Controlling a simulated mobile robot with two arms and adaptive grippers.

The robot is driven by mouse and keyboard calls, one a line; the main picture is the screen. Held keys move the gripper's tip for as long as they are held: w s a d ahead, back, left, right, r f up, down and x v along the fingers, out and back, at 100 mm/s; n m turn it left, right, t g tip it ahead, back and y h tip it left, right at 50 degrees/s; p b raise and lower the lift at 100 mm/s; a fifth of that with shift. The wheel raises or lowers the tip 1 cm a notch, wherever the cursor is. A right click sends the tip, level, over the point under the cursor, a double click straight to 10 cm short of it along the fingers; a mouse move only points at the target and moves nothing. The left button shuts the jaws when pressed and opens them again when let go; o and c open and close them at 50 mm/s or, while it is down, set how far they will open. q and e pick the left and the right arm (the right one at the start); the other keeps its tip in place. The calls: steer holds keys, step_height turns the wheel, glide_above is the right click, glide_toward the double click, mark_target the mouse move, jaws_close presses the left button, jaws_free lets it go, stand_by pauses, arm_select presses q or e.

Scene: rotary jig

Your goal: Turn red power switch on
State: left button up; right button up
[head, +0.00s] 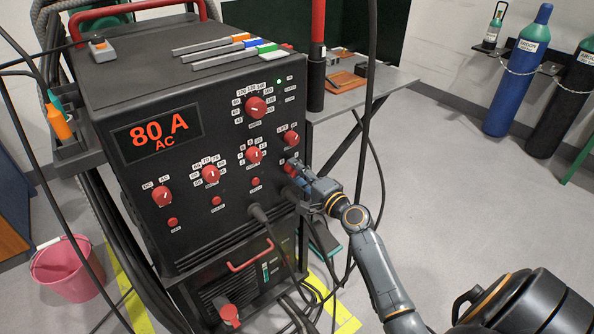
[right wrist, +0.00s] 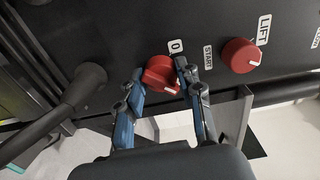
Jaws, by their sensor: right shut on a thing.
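The welding machine's black front panel (head: 187,209) carries several red knobs. A red switch (right wrist: 160,73) with a "0" label beside it is low on the panel's right side, under the red "LIFT" knob (head: 291,138). My right gripper (head: 294,174) is at this switch. In the right wrist view its two blue fingers (right wrist: 160,70) are closed on either side of the switch. In the head view the gripper mostly hides the switch. The display (head: 157,134) reads "80 A AC". My left gripper is out of view.
A cable plug (right wrist: 84,82) sticks out beside the gripped switch. A metal table (head: 390,78) stands behind. Gas cylinders (head: 518,80) stand at the right.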

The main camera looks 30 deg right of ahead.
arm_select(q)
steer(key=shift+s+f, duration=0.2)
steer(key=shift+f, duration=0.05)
arm_select(e)
steer(key=shift+d, duration=0.1)
steer(key=shift+m, duration=0.3)
steer(key=o, duration=1.2)
steer(key=shift+c, duration=0.2)
steer(key=shift+s, duration=0.1)
steer(key=s, duration=1.2)
steer(key=shift+d, duration=0.4)
steer(key=shift+w, duration=0.1)
